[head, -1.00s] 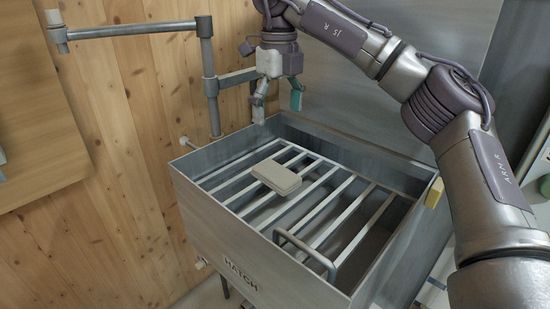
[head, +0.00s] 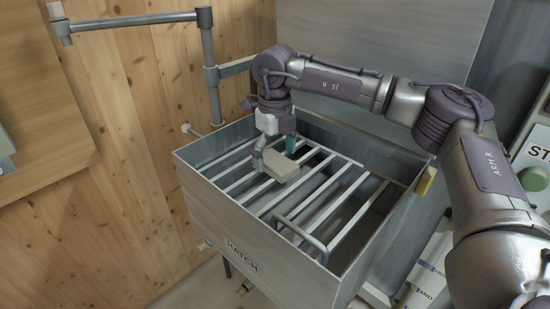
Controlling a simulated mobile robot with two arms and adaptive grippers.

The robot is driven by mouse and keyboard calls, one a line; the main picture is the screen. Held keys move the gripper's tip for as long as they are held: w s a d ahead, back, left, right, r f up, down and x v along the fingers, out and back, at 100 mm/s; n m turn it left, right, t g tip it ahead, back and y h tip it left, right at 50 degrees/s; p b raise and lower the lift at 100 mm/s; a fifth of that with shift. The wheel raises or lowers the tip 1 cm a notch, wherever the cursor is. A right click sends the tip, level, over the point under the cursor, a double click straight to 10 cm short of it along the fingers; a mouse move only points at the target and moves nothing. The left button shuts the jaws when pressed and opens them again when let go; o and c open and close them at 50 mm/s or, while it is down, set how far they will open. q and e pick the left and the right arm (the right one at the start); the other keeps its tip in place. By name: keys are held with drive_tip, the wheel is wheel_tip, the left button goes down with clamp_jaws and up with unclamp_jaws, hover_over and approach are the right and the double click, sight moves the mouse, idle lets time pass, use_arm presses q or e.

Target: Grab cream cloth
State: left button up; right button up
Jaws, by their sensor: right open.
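The cream cloth (head: 281,169) is a small folded pad lying on the bar grate (head: 333,203) inside the metal hatch box. My right gripper (head: 274,151) is open and points down at the cloth's back edge. One grey finger is at the cloth's left back side and a teal-tipped finger is behind it. I cannot tell whether the fingers touch the cloth. My left gripper is not in view.
The grey metal box (head: 237,228) has raised walls around the grate and a loop handle (head: 301,240) at its front. A vertical pipe post (head: 210,75) with a side arm stands behind left. A yellow block (head: 426,181) sits on the right rim. A green button (head: 533,179) is at the far right.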

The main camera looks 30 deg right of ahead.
drive_tip(key=shift+f, duration=0.25)
drive_tip(key=c, duration=1.2)
drive_tip(key=shift+r, duration=0.1)
drive_tip(key=shift+c, duration=0.2)
